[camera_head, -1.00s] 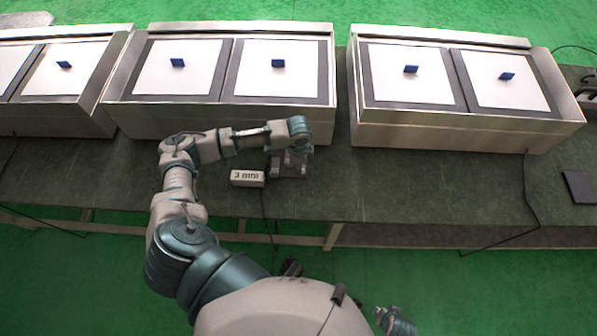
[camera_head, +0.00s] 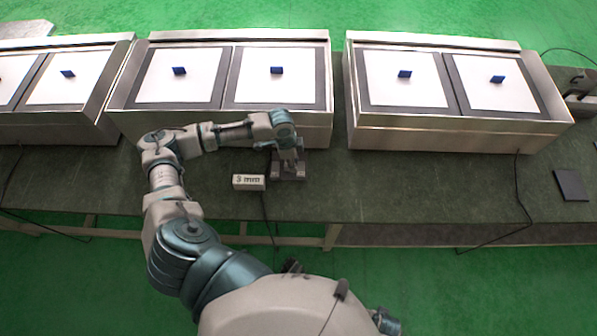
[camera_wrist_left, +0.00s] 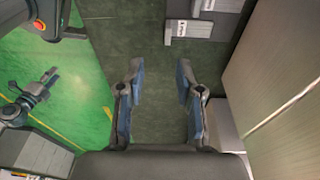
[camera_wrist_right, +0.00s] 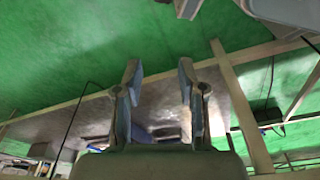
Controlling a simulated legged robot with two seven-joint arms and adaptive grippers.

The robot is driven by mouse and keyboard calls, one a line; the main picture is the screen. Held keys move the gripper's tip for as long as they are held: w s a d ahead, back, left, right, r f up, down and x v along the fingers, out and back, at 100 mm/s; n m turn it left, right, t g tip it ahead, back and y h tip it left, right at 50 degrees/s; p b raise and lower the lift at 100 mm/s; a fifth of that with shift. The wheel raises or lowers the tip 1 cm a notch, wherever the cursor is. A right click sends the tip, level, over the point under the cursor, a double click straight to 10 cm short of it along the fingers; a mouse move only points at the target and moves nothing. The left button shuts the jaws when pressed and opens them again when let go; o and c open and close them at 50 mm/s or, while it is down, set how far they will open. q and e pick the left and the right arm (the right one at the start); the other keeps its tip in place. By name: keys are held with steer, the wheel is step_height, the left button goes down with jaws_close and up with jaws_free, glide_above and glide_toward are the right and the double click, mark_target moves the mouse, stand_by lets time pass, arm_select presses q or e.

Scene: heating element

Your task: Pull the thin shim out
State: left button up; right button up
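A small dark grey fixture with metal pieces (camera_head: 289,172) stands on the table in the head view, in front of the middle heater box. I cannot pick out the thin shim itself. A white block marked "3 mm" (camera_head: 249,182) lies just left of the fixture. My left gripper (camera_head: 292,166) hangs over the fixture and hides part of it. In the left wrist view my left gripper (camera_wrist_left: 159,70) has its fingers wide apart, with only dark table between them. Grey parts with white labels (camera_wrist_left: 189,27) lie beyond its fingertips. My right gripper (camera_wrist_right: 160,68) is open and empty, low beside the table.
Metal boxes with white panels and blue tabs stand along the back: a middle box (camera_head: 215,122) and a right box (camera_head: 450,135). A dark plate (camera_head: 571,185) lies at the right. Black cables hang over the front edge.

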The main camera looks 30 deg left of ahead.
arm_select(q)
step_height(320, 180, up, 2)
steer(key=a+r+h+p, duration=0.1)
steer(key=a+p, duration=0.1)
steer(key=p, duration=0.1)
arm_select(e)
steer(key=s+d+f+p, duration=0.2)
steer(key=s+f, duration=0.7)
steer(key=s, duration=0.2)
arm_select(q)
steer(key=t+h+b, duration=0.1)
steer(key=t+b, duration=0.1)
steer(key=b, duration=0.1)
glide_toward(300, 176)
steer(key=x, duration=0.9)
steer(key=shift+w, duration=0.15)
steer(key=shift+w+d+f, duration=0.15)
steer(key=shift+w+f, duration=0.05)
steer(key=shift+f, duration=0.35)
arm_select(e)
steer(key=w, duration=0.1)
steer(key=w+r, duration=0.1)
steer(key=w, duration=0.1)
steer(key=w+a+r, duration=0.1)
steer(key=shift+w, duration=0.35)
arm_select(q)
jaws_close()
steer(key=shift+s, duration=0.1)
